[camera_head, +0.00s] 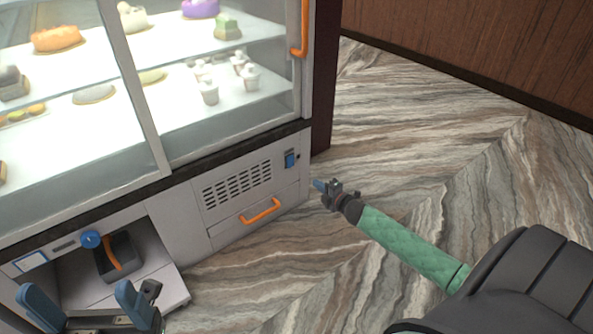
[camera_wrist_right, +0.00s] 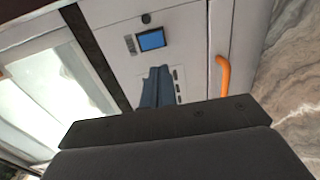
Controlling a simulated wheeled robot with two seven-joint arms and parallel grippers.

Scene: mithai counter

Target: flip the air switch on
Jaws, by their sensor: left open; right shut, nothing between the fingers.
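The air switch (camera_head: 290,160) is a small blue rocker on the white lower panel of the display case, at the right end of the vent slots. It also shows in the right wrist view as a blue rectangle (camera_wrist_right: 151,40) in a dark frame. My right gripper (camera_head: 319,186) is shut and empty, its blue fingertips a little below and to the right of the switch in the head view. In the right wrist view its shut fingers (camera_wrist_right: 157,88) point toward the panel just below the switch, with a gap showing between. My left gripper (camera_head: 84,297) is open and empty at the lower left.
An orange drawer handle (camera_head: 261,210) sits below the vent slots (camera_head: 238,184). A blue knob (camera_head: 91,239) and a dark container with an orange handle (camera_head: 118,257) are near my left gripper. The glass case holds sweets. The marble-patterned floor (camera_head: 430,140) is clear on the right.

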